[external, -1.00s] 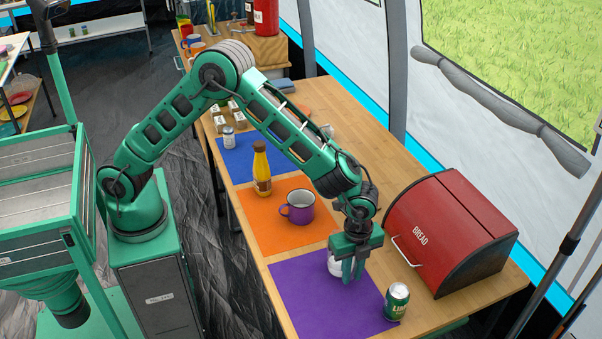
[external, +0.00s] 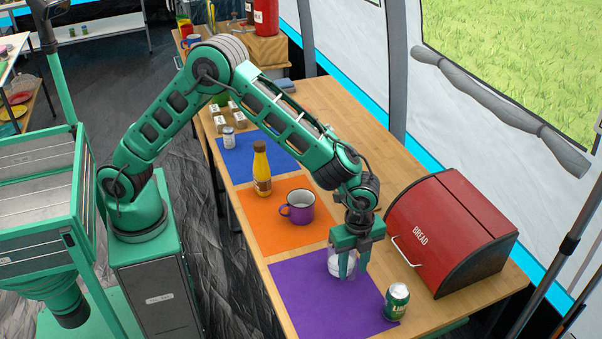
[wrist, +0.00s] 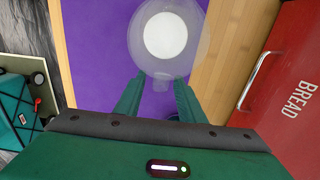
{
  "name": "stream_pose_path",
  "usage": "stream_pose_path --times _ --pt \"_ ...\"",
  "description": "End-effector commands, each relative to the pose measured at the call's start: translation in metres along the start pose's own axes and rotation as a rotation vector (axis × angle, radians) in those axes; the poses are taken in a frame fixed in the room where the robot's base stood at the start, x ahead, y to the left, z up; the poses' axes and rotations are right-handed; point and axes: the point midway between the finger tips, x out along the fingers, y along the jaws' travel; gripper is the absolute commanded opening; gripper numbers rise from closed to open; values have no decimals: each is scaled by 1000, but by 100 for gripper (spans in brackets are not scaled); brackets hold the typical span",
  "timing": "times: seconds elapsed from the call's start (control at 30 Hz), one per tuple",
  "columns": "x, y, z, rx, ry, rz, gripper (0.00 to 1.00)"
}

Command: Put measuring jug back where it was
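The measuring jug (external: 335,263) is a clear vessel with white showing inside. It stands at the upper right of the purple mat (external: 310,302), near the mat's edge. The wrist view shows the jug (wrist: 167,35) from above, just beyond my fingertips. A small part that looks like its handle points toward the gap between them. My gripper (external: 355,276) points down beside the jug and partly covers it. My gripper (wrist: 158,82) looks open in the wrist view, with a gap between the fingers. Contact with the handle cannot be made out.
A red bread box (external: 450,232) stands close on the right. A green can (external: 397,302) is at the mat's front right corner. Bare wood lies between mat and bread box.

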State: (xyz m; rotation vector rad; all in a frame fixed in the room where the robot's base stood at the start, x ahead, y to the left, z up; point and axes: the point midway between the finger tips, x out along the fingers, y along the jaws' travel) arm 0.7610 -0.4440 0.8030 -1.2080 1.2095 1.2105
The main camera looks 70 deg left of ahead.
Motion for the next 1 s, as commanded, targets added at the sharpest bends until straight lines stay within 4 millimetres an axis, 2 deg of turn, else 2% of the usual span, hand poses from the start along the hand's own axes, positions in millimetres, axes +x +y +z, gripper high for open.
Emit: stream_pose_path --times 0.03,0.3,0.43,0.67,0.83,1.0 --pt "-12 -1 -1 0 3 -4 36" --pt "-64 0 0 0 1 -3 36" --pt "-81 -1 0 -1 1 -2 36" --pt "-99 3 5 -13 1 0 36" --pt "-128 26 36 -105 11 1 36" --pt "-163 71 84 -254 18 6 36"
